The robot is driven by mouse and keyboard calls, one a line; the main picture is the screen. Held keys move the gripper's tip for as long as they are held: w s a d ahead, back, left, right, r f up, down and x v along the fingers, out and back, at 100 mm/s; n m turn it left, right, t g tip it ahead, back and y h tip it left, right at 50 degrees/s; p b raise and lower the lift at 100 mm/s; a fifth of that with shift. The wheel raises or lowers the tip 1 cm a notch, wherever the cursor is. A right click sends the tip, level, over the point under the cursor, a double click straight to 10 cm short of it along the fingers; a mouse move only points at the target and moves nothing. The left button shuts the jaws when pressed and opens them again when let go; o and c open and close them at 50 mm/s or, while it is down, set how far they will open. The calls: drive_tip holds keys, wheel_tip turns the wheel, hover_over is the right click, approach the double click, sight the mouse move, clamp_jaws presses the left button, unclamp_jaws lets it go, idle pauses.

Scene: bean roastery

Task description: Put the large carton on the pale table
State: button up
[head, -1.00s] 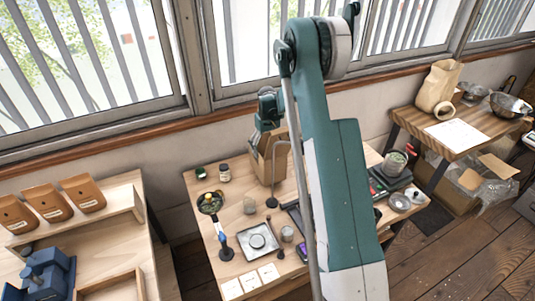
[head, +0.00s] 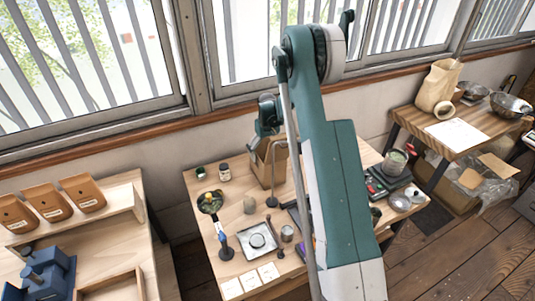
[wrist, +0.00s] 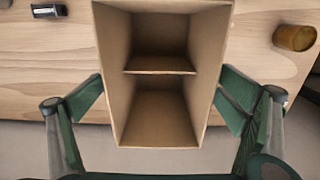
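The large carton (head: 263,172) is a tall, open-topped brown box at the back of the pale middle table (head: 206,259). In the wrist view the carton (wrist: 160,113) shows from above, with a divider across its inside. My gripper (head: 268,127) is at the carton's top. In the wrist view its green fingers lie against the carton's left and right walls, with the carton between them. My arm hides part of the table. Whether the carton's base touches the tabletop cannot be made out.
A black lamp stand (head: 271,201) is close to the carton's right. Jars (head: 224,172), a square metal tray (head: 258,240) and white cards (head: 250,280) share the table. A scale with a glass jar (head: 396,162) sits to the right. The window wall is close behind.

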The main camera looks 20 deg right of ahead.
drive_tip(key=shift+r, duration=0.1)
idle(0.3)
wheel_tip(320, 180, up, 12)
idle(0.7)
drive_tip(key=shift+r, duration=0.1)
idle(0.5)
drive_tip(key=s+a+r+t, duration=0.2)
drive_tip(key=s+a+r, duration=0.5)
drive_tip(key=s+r, duration=0.4)
drive_tip(key=s+a+r+t, duration=0.1)
drive_tip(key=s+a+r, duration=0.6)
drive_tip(key=s+r, duration=0.45)
drive_tip(key=s+a+t, duration=0.1)
drive_tip(key=s+a, duration=0.2)
drive_tip(key=s, duration=0.6)
drive_tip(key=s+a+t, duration=0.1)
drive_tip(key=s+a, duration=0.2)
drive_tip(key=s, duration=0.6)
drive_tip(key=s+a+t, duration=0.2)
drive_tip(key=s+a, duration=0.1)
drive_tip(key=s, duration=0.6)
drive_tip(key=shift+s+a+r, duration=0.25)
drive_tip(key=shift+s+r, duration=0.05)
drive_tip(key=shift+s, duration=0.05)
